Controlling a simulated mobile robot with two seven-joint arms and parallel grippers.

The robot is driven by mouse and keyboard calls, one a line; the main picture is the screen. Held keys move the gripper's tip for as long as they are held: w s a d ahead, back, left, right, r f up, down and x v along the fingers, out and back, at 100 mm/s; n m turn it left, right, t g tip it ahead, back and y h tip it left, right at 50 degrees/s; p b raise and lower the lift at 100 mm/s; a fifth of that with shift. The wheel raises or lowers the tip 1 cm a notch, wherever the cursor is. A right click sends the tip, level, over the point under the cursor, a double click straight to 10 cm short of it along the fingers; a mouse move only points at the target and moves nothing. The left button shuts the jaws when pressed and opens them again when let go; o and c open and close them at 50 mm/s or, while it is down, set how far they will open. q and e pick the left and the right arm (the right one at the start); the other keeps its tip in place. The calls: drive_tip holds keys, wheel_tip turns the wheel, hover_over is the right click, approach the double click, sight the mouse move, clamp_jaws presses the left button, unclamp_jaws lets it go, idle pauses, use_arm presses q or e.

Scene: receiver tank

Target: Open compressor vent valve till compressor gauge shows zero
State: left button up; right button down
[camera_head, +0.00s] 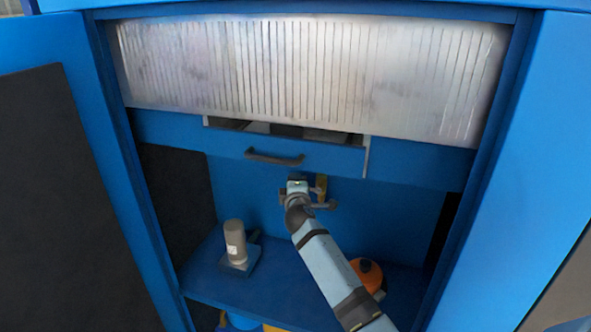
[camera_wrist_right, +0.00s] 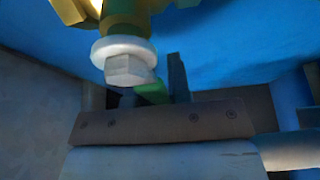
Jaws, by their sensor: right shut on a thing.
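The brass vent valve (camera_head: 321,186) sits on the back wall of the blue cabinet, below the drawer. In the right wrist view its brass body (camera_wrist_right: 115,14) shows close up, with a white washer and a hex nut in front. My right gripper (camera_head: 297,184) is at the valve's left side. It is shut on the valve's green handle (camera_wrist_right: 152,93), seen just behind the nut. One dark finger shows beside the handle; the nut hides much of the grip. I cannot make out the compressor gauge or any reading. My left gripper is not in view.
A drawer with a dark handle (camera_head: 274,157) is above the valve, under a ribbed metal panel (camera_head: 310,75). A grey cylinder (camera_head: 235,241) stands on the shelf at left. An orange round object (camera_head: 367,272) is right of my arm. Cabinet walls flank both sides.

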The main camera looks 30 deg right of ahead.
drive_tip(key=shift+n+p, duration=0.3)
drive_tip(key=shift+p, duration=0.05)
drive_tip(key=shift+f, duration=0.1)
drive_tip(key=c, duration=1.1)
unclamp_jaws()
drive_tip(key=shift+f, duration=0.1)
drive_tip(key=shift+o, duration=0.2)
drive_tip(key=v, duration=1.3)
drive_tip(key=shift+s+a+p, duration=0.15)
drive_tip(key=shift+s+p, duration=0.15)
drive_tip(key=shift+p, duration=0.1)
